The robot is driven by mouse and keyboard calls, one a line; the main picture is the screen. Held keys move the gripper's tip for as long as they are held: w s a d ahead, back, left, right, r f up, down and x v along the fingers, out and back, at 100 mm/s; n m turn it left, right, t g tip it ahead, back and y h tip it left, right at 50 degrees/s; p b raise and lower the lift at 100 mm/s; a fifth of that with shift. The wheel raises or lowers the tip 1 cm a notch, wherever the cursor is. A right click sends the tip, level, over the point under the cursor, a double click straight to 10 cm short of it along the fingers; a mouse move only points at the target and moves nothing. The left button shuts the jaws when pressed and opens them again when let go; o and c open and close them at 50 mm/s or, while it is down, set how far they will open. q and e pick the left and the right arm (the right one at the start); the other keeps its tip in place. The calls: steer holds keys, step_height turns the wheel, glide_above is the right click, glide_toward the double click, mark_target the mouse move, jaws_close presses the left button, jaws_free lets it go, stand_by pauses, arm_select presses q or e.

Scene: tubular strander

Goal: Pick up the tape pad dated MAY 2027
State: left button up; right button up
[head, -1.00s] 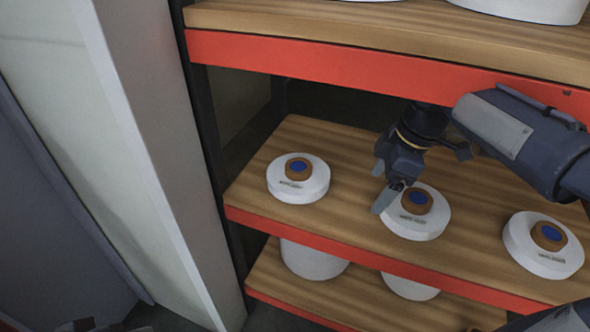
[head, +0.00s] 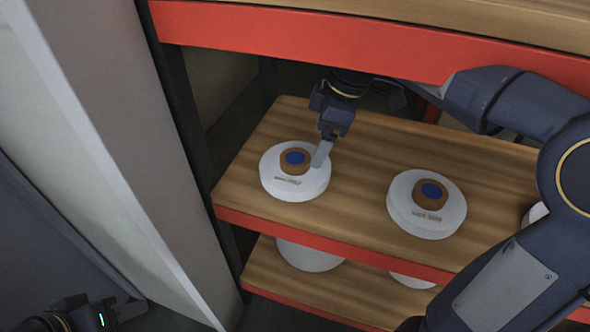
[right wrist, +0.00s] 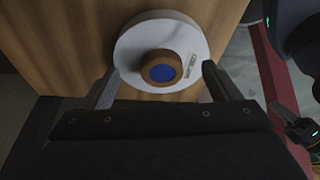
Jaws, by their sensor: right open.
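Round white tape pads with brown hubs and blue centres lie on the middle wooden shelf (head: 345,205). The left pad (head: 312,186) and the middle pad (head: 400,216) show fully; a right one (head: 536,212) is mostly hidden behind my right arm. Their date labels are too small to read. My right gripper (head: 320,162) is open at the right side of the left pad. In the right wrist view its fingers (right wrist: 158,72) stand either side of a pad (right wrist: 138,42), apart from its hub. My left gripper (head: 122,308) is at the lower left, its jaws unclear.
A red-edged upper shelf (head: 350,38) hangs close above my right gripper. A lower shelf (head: 300,292) holds white cylinders (head: 308,257). A dark post (head: 185,110) and pale panel (head: 95,130) bound the left side. Bare wood lies between the pads.

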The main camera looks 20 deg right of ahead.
mark_target(295, 157)
steer(key=shift+w+a, duration=0.25)
steer(key=shift+a, duration=0.4)
steer(key=shift+w+a, duration=0.25)
steer(key=shift+a, duration=0.35)
steer(key=b+x, duration=0.2)
steer(key=x, duration=0.3)
steer(key=shift+w+a+b, duration=0.15)
steer(key=shift+a+b, duration=0.1)
steer(key=shift+b, duration=0.15)
steer(key=c, duration=1.2)
steer(key=shift+r, duration=0.15)
